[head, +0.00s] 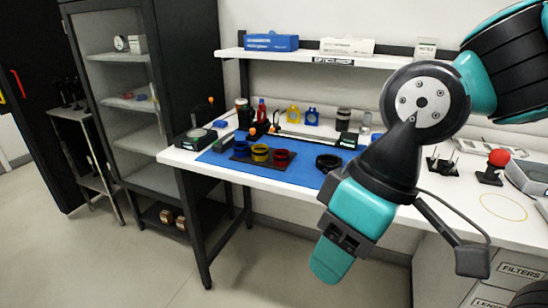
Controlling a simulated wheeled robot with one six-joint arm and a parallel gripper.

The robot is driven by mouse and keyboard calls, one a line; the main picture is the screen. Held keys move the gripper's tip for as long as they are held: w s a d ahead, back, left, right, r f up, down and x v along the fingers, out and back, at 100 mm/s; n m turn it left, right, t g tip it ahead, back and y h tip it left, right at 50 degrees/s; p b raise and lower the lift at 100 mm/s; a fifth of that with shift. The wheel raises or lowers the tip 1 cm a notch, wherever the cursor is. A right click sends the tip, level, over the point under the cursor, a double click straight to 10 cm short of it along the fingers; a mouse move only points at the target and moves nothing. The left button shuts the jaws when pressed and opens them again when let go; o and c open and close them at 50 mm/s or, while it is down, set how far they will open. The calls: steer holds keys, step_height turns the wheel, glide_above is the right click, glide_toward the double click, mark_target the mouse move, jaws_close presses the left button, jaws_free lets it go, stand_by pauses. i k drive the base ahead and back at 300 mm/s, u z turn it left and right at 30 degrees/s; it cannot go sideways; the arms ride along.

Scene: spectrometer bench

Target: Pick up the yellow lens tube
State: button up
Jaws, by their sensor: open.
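The yellow lens tube (260,153) is a short, dark-topped ring with a yellow band. It stands upright in the middle of a row on a small dark tray (264,167), between a blue tube (241,148) and a red tube (281,158). The tray lies on the blue mat (310,176) on the white bench. My gripper (339,241) hangs in front of the bench, right of and nearer than the tubes, pointing down and left. It is open and holds nothing that I can see. Its fingertips do not show clearly.
A black ring (328,163) lies on the mat right of the tray. A rail (310,136) with dark blocks runs behind the tubes. Yellow (293,115) and blue (312,117) items stand farther back. A glass-door cabinet (125,95) stands left; open floor lies in front.

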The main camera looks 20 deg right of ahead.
mark_target(259, 155)
steer(key=u, duration=0.15)
steer(key=i, duration=1.15)
steer(key=u, duration=0.3)
